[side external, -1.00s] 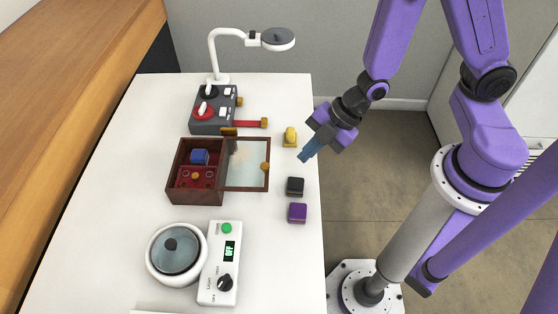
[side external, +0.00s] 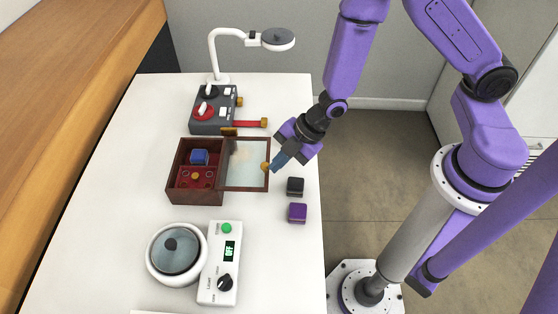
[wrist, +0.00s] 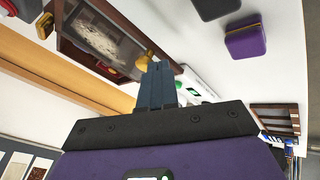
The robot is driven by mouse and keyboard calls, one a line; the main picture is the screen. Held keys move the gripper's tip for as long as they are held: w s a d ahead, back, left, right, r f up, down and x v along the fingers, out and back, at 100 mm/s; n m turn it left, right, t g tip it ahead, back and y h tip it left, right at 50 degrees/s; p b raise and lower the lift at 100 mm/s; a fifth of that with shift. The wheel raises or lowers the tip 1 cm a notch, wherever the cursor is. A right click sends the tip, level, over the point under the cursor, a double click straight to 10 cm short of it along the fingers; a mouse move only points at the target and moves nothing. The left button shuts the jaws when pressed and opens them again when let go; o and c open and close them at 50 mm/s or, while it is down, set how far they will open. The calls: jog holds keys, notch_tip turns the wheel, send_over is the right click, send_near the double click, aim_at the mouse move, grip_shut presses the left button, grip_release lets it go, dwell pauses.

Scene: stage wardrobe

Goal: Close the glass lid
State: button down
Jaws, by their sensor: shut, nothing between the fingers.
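The glass lid (side external: 247,164) is a clear pane in a dark wooden frame. It is swung open to the right of the brown wooden box (side external: 188,198), with a round yellow knob (side external: 265,166) near its outer edge. In the wrist view the lid (wrist: 105,42) shows at upper left, with the knob (wrist: 142,62) by the fingertips. My gripper (side external: 274,168) is shut and empty. Its blue fingertips (wrist: 156,68) are at or very near the knob; I cannot tell whether they touch it.
Black (side external: 295,186) and purple (side external: 297,212) blocks lie right of the lid. A grey control box (side external: 212,122) with a red lever (side external: 250,123) and a lamp (side external: 278,40) stand behind. A lidded pot (side external: 175,250) and white control panel (side external: 221,262) are in front.

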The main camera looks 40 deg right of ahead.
send_near(226, 173)
jog(key=w+a+f, duration=0.2)
jog(key=a, duration=0.1)
jog(key=w+a+f, duration=0.1)
jog(key=a, duration=0.1)
jog(key=shift+w+f, duration=0.1)
jog(key=shift+f, duration=0.1)
dwell(0.4)
jog(key=s, duration=0.1)
jog(key=s+d, duration=0.1)
jog(key=s, duration=0.1)
jog(key=s+r, duration=0.1)
jog(key=shift+s+d, duration=0.15)
jog(key=shift+d, duration=0.2)
jog(key=s+d+r+m+h, duration=0.1)
jog(key=s+d+r+m, duration=0.1)
jog(key=s+d+r, duration=0.4)
jog(key=s+d+r+m+h, duration=0.25)
jog(key=d+r, duration=0.25)
jog(key=r, duration=0.3)
jog(key=s+d+r+m+g+h, duration=0.1)
jog(key=s+d+r, duration=0.1)
jog(key=s+d, duration=0.3)
jog(key=s+d+r+m+g+h, duration=0.1)
jog(key=s+d, duration=0.4)
jog(key=s, duration=0.5)
notch_tip(226, 173, up, 2)
jog(key=shift+d+r+m+g, duration=0.25)
jog(key=shift+m+g, duration=0.5)
jog(key=shift+g, duration=0.05)
